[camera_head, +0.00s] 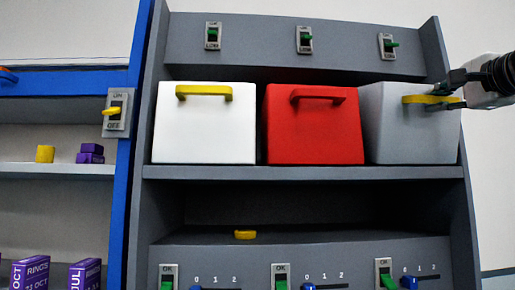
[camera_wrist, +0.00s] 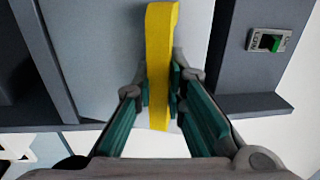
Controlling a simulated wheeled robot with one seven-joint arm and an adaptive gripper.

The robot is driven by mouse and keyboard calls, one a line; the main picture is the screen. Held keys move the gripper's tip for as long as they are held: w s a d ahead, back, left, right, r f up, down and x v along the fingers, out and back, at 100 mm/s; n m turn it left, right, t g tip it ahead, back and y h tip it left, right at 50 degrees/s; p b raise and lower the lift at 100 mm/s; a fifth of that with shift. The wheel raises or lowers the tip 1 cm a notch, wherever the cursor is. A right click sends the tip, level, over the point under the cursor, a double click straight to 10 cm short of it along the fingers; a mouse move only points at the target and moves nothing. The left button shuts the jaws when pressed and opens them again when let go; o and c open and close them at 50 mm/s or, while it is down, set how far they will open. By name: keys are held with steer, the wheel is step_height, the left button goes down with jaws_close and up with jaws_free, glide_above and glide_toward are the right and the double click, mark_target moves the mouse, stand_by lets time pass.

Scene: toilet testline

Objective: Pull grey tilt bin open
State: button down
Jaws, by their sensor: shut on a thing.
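The grey tilt bin (camera_head: 405,135) sits at the right end of the upper shelf, with a yellow handle (camera_head: 420,99) on its front near the top. My gripper (camera_head: 458,99) reaches in from the right and is shut on that handle. In the wrist view the yellow handle (camera_wrist: 160,65) runs between the two fingers of my gripper (camera_wrist: 160,100), with the bin's grey front (camera_wrist: 105,50) behind it. The fingers hide a part of the handle. The bin's front looks upright or nearly so; I cannot tell any small tilt.
A red bin (camera_head: 313,130) with a red handle stands just left of the grey bin, and a white bin (camera_head: 205,130) stands further left. Switches (camera_head: 387,46) line the panel above. The cabinet's right side wall (camera_head: 440,60) is close to my gripper.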

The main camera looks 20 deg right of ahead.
steer(key=s+a+f+t+h+b, duration=0.1)
steer(key=s+f+t+b, duration=0.3)
steer(key=b, duration=1.1)
steer(key=shift+s+f, duration=0.45)
steer(key=shift+f, duration=0.3)
steer(key=shift+s+a+b, duration=0.1)
steer(key=shift+b, duration=0.25)
steer(key=c, duration=1.9)
jaws_free()
steer(key=shift+s+f, duration=0.1)
